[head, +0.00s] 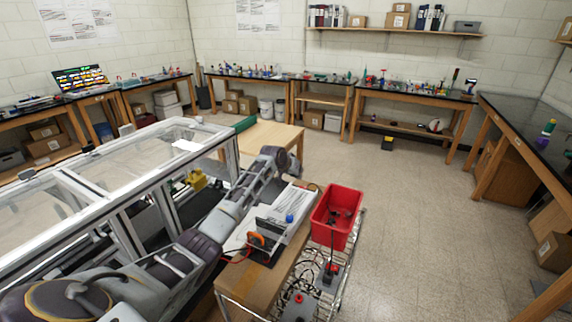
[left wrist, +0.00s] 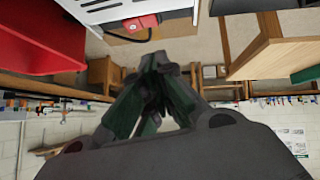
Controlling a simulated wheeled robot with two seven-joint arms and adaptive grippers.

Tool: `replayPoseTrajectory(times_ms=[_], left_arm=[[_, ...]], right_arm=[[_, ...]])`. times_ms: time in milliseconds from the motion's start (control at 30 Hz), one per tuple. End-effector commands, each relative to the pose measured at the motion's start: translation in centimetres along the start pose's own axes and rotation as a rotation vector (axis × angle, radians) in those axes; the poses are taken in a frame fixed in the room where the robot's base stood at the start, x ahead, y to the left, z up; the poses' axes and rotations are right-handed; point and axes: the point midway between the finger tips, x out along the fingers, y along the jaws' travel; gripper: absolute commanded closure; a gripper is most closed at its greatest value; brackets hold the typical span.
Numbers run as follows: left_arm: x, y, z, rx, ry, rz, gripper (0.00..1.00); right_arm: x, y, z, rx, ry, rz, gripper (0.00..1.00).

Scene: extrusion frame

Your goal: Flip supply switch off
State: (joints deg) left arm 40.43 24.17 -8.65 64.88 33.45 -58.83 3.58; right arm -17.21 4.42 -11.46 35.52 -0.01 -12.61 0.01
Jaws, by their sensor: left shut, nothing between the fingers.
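A white, box-like unit (head: 297,228) that may be the supply stands on the wooden-topped cart, with a blue knob and an orange round part on it. No switch can be clearly picked out in the head view. In the left wrist view a pale box (left wrist: 105,8) shows at the top, with a red part (left wrist: 141,23) and a black cable beside it. My left gripper (left wrist: 160,62) is shut and empty, apart from the red part. In the head view my left arm reaches over the cart, its gripper end (head: 288,163) beyond the white unit.
A red bin (head: 338,214) stands beside the white unit; it also fills the top left of the left wrist view (left wrist: 35,40). The glass-topped extrusion frame (head: 120,165) is at left. A wooden table (head: 265,138) lies behind the arm. Open floor is at right.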

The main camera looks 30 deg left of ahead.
Motion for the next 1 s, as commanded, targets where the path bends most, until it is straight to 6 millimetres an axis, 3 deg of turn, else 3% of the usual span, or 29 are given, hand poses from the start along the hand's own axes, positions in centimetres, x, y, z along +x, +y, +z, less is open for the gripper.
replayPoseTrajectory(times_ms=[1000], left_arm=[[-8.4, -0.7, 0.2, 0.001, 0.001, -0.001, 1.0]], right_arm=[[1.6, 0.4, 0.1, -0.002, 0.0, 0.004, 0.6]])
